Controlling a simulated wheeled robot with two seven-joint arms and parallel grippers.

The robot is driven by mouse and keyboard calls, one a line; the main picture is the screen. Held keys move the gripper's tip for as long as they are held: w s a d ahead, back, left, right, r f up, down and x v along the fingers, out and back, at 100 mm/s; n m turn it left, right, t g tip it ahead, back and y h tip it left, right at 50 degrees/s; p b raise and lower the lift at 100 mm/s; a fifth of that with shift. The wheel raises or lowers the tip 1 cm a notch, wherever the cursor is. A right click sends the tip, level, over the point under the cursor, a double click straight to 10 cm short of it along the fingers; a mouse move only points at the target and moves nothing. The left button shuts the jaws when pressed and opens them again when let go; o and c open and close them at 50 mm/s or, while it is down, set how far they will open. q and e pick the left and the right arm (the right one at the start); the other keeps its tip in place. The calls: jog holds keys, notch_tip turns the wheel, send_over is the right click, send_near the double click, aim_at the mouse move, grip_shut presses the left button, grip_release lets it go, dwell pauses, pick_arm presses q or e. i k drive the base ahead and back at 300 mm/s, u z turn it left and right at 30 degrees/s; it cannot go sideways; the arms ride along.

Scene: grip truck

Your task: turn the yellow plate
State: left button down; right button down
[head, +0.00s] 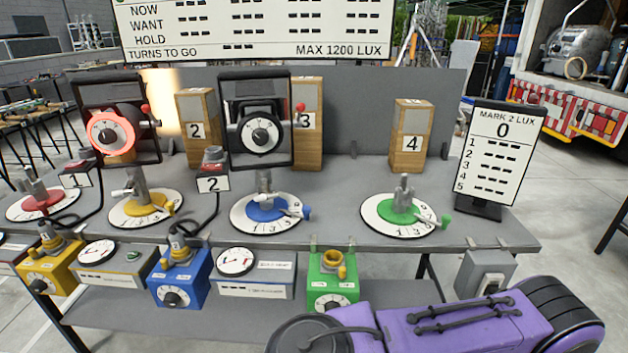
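The yellow plate (148,211) is a yellow disc inside a white, numbered round dial on the grey bench, left of centre. A yellow pointer or tab (171,207) sits at its right edge. A grey metal post (138,184) with a side handle stands on it and hides part of its middle. Neither of my grippers is in view, and nothing is seen touching the plate.
Similar dials are red (42,199), blue (265,209) and green (399,211). Black-framed lamps (258,133) stand over the bench. A corded block (213,168) labelled 2 and black cables lie close to the yellow plate. A score board (500,150) stands at right.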

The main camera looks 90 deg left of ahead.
aim_at(144, 203)
jog(key=i, duration=0.5)
jog(key=u, duration=2.95)
